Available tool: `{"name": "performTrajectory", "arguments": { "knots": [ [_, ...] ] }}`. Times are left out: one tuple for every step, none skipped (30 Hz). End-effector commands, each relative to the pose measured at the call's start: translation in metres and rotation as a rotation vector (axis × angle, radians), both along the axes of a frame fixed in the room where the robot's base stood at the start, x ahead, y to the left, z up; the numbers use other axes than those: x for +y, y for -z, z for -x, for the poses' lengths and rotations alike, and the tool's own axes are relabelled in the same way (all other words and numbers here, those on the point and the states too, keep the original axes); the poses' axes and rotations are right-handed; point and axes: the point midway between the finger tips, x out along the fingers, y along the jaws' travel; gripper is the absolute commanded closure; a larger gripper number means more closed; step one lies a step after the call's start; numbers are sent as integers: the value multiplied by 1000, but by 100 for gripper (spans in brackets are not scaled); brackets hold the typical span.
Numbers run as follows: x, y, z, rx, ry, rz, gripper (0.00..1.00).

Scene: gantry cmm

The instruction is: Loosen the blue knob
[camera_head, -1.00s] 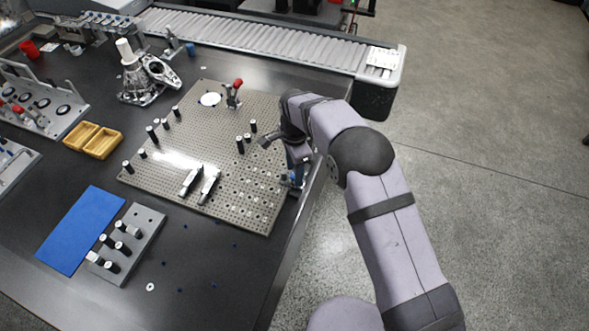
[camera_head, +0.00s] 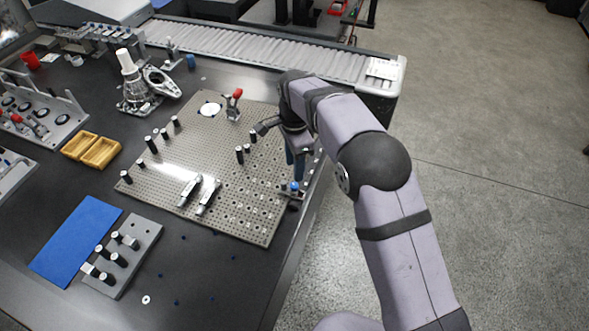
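The blue knob (camera_head: 295,186) sits on a small dark fixture at the right edge of the perforated metal plate (camera_head: 225,222). My gripper (camera_head: 297,176) points down just above the knob, close to it. Its fingers are small and partly hidden by the wrist, so I cannot tell how far apart they are or whether they touch the knob.
Black posts (camera_head: 240,155), a red-topped clamp (camera_head: 234,105) and two silver clamps (camera_head: 205,197) stand on the plate. A blue mat (camera_head: 75,240), a grey block with black knobs (camera_head: 140,255) and yellow trays (camera_head: 100,152) lie left. A conveyor (camera_head: 260,52) runs behind.

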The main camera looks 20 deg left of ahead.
Motion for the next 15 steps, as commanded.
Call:
{"name": "performTrajectory", "arguments": {
  "knots": [
    [0,-1,0,0,0,0,61],
    [0,-1,0,0,0,0,61],
    [0,-1,0,0,0,0,61],
    [0,-1,0,0,0,0,61],
    [0,-1,0,0,0,0,61],
    [0,-1,0,0,0,0,61],
    [0,-1,0,0,0,0,61],
    [0,-1,0,0,2,0,61],
    [0,0,0,0,9,0,61],
    [0,0,0,0,21,0,61],
    [0,0,0,-1,36,-1,61],
    [0,0,0,-1,66,-1,61],
    [0,1,0,-1,95,-1,61],
    [0,1,0,-1,127,-1,61],
    [0,1,0,-1,173,-1,61]
  ]
}}
